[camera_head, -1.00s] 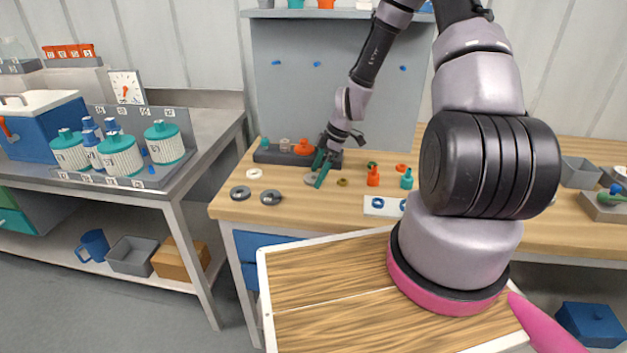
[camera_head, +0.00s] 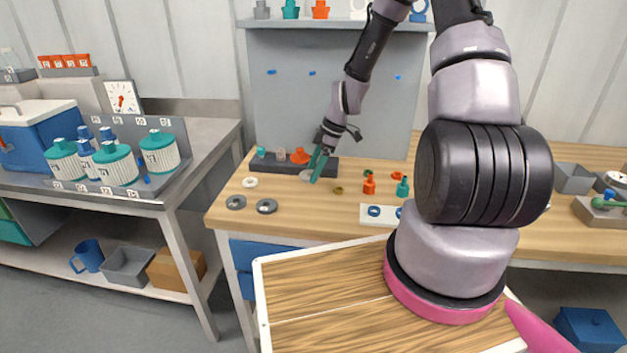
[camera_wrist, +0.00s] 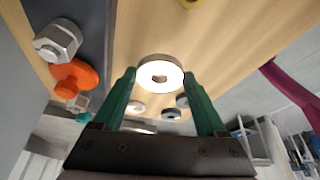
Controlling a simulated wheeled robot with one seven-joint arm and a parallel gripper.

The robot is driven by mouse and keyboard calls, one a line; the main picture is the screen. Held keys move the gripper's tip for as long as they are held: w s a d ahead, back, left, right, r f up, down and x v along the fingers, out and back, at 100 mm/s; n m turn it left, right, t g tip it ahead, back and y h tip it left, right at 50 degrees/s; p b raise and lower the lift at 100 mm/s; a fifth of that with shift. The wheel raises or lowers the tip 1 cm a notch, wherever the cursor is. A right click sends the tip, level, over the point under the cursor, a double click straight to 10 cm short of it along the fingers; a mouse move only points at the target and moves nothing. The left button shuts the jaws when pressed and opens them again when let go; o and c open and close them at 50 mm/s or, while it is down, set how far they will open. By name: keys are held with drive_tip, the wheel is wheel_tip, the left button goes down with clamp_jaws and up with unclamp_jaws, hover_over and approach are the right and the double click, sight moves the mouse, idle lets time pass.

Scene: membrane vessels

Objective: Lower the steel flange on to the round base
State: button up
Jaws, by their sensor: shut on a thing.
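The steel flange is a pale round disc with a hexagonal hole (camera_wrist: 160,73), seen in the wrist view between my two green fingertips. My gripper (camera_wrist: 158,80) is shut on its sides. In the head view my gripper (camera_head: 317,168) is small, over the back of the wooden bench, beside the dark rack (camera_head: 327,168). Two grey round pieces (camera_head: 267,206) (camera_head: 236,202) and a white ring (camera_head: 250,182) lie on the bench to the left. I cannot tell which round piece is the base. The flange's underside is hidden.
The rack holds an orange part (camera_wrist: 75,80) and a steel hex-headed part (camera_wrist: 58,40). Orange (camera_head: 369,184) and teal (camera_head: 403,188) fittings stand to the right, near a white plate with blue rings (camera_head: 381,214). The bench front left of that plate is clear.

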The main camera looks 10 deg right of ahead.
wheel_tip(320, 180, up, 10)
idle(0.6)
